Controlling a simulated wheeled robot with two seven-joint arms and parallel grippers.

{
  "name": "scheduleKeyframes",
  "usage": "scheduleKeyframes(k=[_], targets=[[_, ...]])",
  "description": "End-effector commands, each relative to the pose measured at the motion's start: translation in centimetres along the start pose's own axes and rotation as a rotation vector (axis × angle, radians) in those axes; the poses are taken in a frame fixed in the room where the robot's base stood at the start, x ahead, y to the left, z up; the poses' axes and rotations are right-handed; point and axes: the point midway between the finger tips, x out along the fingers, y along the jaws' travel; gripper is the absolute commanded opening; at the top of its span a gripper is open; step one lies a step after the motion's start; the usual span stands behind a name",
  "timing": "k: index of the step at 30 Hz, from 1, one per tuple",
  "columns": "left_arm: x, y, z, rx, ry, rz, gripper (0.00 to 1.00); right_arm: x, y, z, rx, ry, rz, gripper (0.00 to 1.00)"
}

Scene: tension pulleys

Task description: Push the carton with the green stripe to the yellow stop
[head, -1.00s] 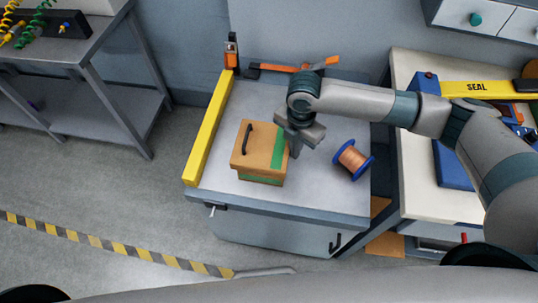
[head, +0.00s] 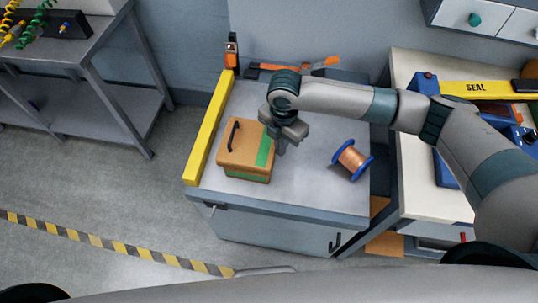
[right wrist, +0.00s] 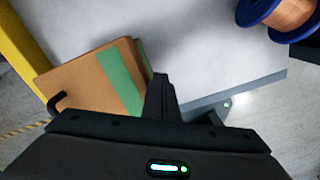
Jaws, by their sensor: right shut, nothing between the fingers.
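The brown carton (head: 241,146) with a green stripe (head: 266,147) and a black handle sits on the grey cabinet top. The yellow stop (head: 209,129) is a long bar along the left edge of that top. A narrow gap shows between carton and stop. My right gripper (head: 281,150) is shut and empty, fingers down, at the carton's right side by the stripe. In the right wrist view the fingers (right wrist: 161,80) stand close beside the carton (right wrist: 90,80); I cannot tell whether they touch it. My left gripper is not in view.
A copper wire spool with blue flanges (head: 352,160) lies to the right on the same top (head: 310,190). An orange tool (head: 290,67) lies along the back. A bench with a blue case (head: 455,165) stands at the right.

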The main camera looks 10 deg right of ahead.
Motion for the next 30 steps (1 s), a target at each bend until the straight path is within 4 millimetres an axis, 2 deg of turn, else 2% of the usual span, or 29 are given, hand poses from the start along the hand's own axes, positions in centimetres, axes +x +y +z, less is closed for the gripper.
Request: scheduleKeyframes(k=[30], targets=[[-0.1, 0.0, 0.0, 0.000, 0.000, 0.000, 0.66, 0.0, 3.7, -2.1, 0.000, 0.000, 0.000, 0.00]])
